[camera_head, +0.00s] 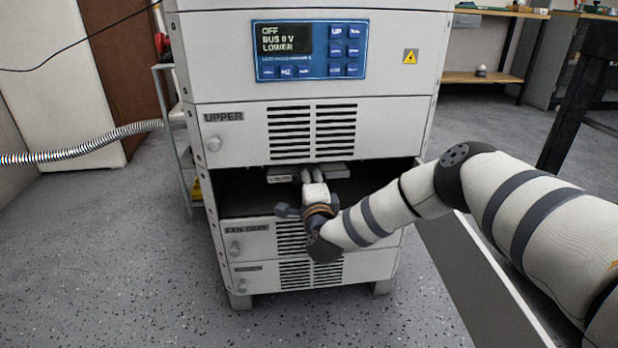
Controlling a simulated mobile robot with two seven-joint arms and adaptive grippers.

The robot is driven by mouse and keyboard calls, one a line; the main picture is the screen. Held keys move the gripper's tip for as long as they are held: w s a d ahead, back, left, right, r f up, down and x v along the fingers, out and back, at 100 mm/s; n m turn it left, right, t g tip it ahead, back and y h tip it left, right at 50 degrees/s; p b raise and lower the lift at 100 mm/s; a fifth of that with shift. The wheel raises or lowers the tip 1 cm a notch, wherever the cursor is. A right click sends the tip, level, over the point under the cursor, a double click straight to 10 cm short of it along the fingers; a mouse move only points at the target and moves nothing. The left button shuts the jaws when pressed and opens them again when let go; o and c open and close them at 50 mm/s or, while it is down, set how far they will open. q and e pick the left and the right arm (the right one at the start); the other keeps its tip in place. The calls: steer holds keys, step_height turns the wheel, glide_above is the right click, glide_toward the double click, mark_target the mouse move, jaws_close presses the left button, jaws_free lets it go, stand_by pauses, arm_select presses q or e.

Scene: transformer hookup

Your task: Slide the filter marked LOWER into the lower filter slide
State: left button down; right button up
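The white cabinet has an open dark bay (250,196) below the panel marked UPPER (300,132). A thin grey piece (338,170), perhaps the filter, lies level at the top of this bay. It has a small label (280,178) at its left, too small to read surely. My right gripper (313,176) reaches in from the right, with its fingers at the middle of this piece's front edge. Whether the fingers are closed on it cannot be told. The slide rails inside the bay are hidden in shadow. My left gripper is not in view.
A display panel (310,50) on the cabinet reads OFF, BUS 0 V, LOWER. A drawer marked FAN (250,240) with a knob is below the bay. A ribbed hose (85,147) runs in from the left. The speckled floor at the left (100,260) is clear.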

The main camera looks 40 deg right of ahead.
steer(key=shift+p+v, duration=1.4)
steer(key=shift+v, duration=0.6)
steer(key=shift+s+a+r, duration=0.15)
steer(key=shift+s+a, duration=0.1)
steer(key=shift+s, duration=0.15)
steer(key=shift+s+a, duration=0.2)
steer(key=shift+s, duration=0.05)
steer(key=v, duration=1.1)
steer(key=shift+s+f, duration=0.2)
steer(key=shift+s, duration=0.05)
